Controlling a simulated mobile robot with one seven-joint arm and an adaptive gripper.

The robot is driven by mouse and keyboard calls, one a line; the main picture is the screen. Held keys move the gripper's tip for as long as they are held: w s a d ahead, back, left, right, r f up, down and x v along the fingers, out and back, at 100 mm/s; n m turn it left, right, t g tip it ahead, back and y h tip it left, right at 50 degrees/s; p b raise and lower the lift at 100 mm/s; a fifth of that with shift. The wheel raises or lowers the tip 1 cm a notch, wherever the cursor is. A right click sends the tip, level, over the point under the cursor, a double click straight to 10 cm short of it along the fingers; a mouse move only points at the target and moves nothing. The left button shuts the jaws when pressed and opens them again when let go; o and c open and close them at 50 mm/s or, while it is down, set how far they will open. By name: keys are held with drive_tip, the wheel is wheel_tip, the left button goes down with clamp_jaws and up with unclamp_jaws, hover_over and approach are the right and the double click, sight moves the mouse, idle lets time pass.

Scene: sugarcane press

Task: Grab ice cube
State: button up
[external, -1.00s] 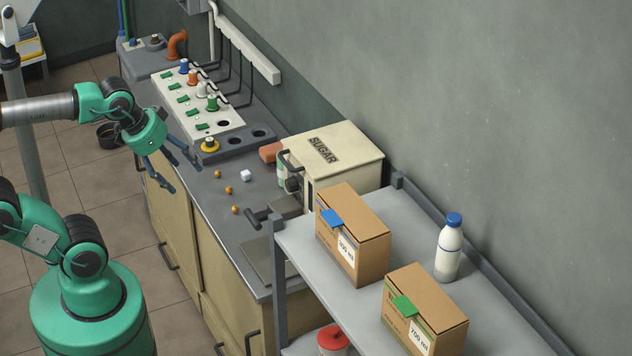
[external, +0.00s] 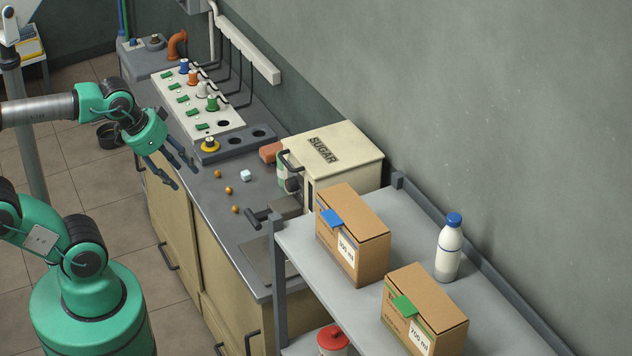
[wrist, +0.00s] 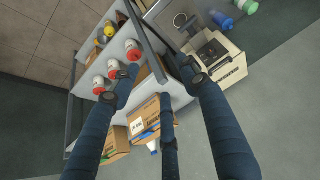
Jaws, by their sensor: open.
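A small white ice cube (external: 246,175) rests on the grey counter (external: 262,196), between several small orange-brown balls and the cream sugar box. My gripper (external: 184,176) is open and empty in the external view. It hangs over the counter's front edge, to the left of the cube and apart from it. In the wrist view my gripper (wrist: 160,95) shows spread dark blue fingers with nothing between them. I cannot make out the ice cube in the wrist view.
The sugar box (external: 345,160) stands behind the cube. Orange-brown balls (external: 229,190) lie in front of it. A yellow knob (external: 208,145) and a panel of coloured knobs (external: 200,105) are at the back left. A shelf (external: 400,248) with cartons (external: 353,235) and a bottle (external: 449,247) stands at the right.

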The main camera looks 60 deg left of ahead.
drive_tip(key=w+a+r+g+p, duration=0.1)
drive_tip(key=w+a, duration=0.3)
drive_tip(key=w, duration=0.4)
drive_tip(key=w+a+r+g+p, duration=0.15)
drive_tip(key=w+a, duration=0.25)
drive_tip(key=w, duration=0.4)
drive_tip(key=w+a+f+p, duration=0.1)
drive_tip(key=w+a+f, duration=0.2)
drive_tip(key=w+a, duration=0.4)
drive_tip(key=w+a+f+p, duration=0.1)
drive_tip(key=w+a+f, duration=0.2)
drive_tip(key=w+a, duration=0.4)
drive_tip(key=w+a+f+n+g+p, duration=0.1)
drive_tip(key=w+a+f, duration=0.3)
drive_tip(key=a+f, duration=0.25)
drive_tip(key=w+a+f+g, duration=0.1)
drive_tip(key=w+a+f, duration=0.2)
drive_tip(key=a+f, duration=0.4)
drive_tip(key=a+f+g+p, duration=0.1)
drive_tip(key=a+f, duration=1.3)
drive_tip(key=f, duration=0.2)
drive_tip(key=shift+w+f+p, duration=0.3)
drive_tip(key=shift+w+p, duration=0.05)
drive_tip(key=shift+p, duration=0.05)
